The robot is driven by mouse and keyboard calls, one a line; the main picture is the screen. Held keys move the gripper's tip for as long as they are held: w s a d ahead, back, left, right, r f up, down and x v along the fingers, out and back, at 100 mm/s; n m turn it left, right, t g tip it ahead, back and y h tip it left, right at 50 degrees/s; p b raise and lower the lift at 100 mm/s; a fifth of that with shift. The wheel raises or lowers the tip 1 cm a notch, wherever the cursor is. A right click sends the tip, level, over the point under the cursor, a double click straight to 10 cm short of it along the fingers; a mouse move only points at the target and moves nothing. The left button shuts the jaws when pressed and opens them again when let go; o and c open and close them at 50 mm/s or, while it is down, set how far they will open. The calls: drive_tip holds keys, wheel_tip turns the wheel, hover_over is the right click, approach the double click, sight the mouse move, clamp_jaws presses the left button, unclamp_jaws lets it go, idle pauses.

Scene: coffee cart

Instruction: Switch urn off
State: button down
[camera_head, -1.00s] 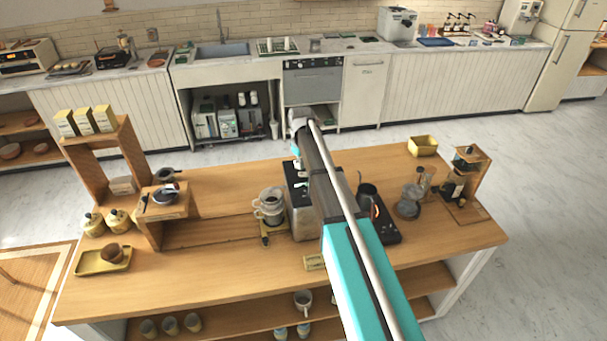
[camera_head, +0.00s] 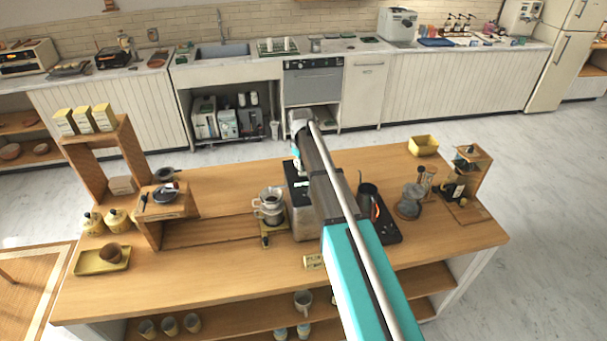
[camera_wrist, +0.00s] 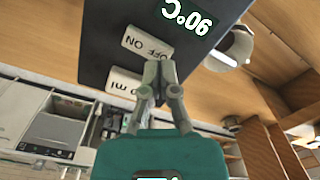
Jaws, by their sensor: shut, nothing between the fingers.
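The urn is a dark box with a lit display reading 90°C, seen upside down in the wrist view (camera_wrist: 110,50). On the same face are an OFF ON label plate (camera_wrist: 147,42) and a plate ending in "0 ml" (camera_wrist: 124,84). In the head view the urn (camera_head: 303,222) stands mid-counter, partly hidden by my arm. My gripper (camera_wrist: 160,66) is shut and empty, its tips overlapping the lower edge of the OFF ON plate. I cannot tell whether they touch it.
A dripper and carafe (camera_head: 269,206) stand just left of the urn. A kettle (camera_head: 368,196) on a black base and a glass brewer (camera_head: 411,201) stand to its right. A wooden stand (camera_head: 168,208) is further left. Counter space in front of the urn is mostly clear.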

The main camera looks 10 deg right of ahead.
sight(302, 173)
drive_tip(key=shift+f+b, duration=0.9)
drive_tip(key=shift+f, duration=0.05)
idle(0.8)
drive_tip(key=shift+r, duration=0.1)
drive_tip(key=shift+r+p, duration=3.45)
drive_tip(key=shift+p, duration=0.1)
drive_tip(key=s+m, duration=0.6)
drive_tip(key=s, duration=2)
drive_tip(key=s+f+b, duration=0.3)
drive_tip(key=f+b, duration=1.3)
drive_tip(key=shift+a+f, duration=0.15)
drive_tip(key=shift+f, duration=0.05)
